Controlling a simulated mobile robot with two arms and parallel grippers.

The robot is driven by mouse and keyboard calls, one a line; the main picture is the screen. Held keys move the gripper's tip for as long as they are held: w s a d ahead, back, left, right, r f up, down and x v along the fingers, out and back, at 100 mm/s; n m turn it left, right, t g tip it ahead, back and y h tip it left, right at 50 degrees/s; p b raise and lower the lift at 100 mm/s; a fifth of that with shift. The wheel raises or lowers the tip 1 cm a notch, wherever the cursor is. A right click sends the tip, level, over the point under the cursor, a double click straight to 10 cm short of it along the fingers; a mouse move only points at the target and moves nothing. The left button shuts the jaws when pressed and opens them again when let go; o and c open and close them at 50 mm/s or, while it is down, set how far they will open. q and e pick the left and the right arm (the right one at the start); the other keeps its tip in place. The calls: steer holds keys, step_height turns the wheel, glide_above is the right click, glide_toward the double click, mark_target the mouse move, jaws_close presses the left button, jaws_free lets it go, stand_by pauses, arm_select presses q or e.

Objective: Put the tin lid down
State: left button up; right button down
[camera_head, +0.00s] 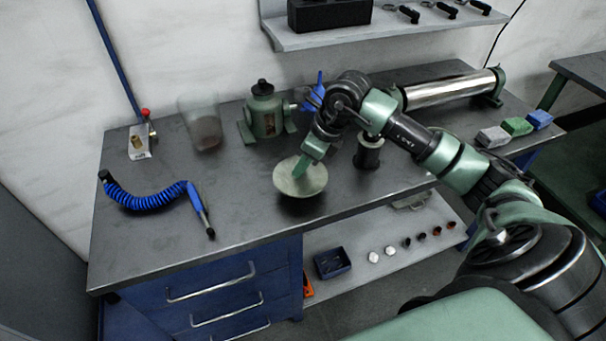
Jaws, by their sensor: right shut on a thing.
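The tin lid (311,184) is a round, pale, shallow disc near the front middle of the grey workbench (243,213). My right gripper (303,168) points down at it and is shut on it near its middle. A dark shadow lies just under the lid's front edge, and I cannot tell whether the lid touches the bench. The gripper's fingertips partly cover the lid. My left gripper is out of view.
A coiled blue hose (150,197) lies at the left. Coloured blocks (517,126) sit at the right. Bare bench lies left of the lid.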

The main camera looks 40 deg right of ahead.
mark_target(305, 175)
step_height(305, 175, down, 4)
steer(key=shift+p, duration=0.35)
steer(key=shift+f, duration=0.2)
steer(key=shift+f, duration=0.1)
steer(key=shift+f+b, duration=0.15)
steer(key=shift+b, duration=0.15)
steer(key=c, duration=1.2)
jaws_free()
steer(key=shift+c, duration=0.2)
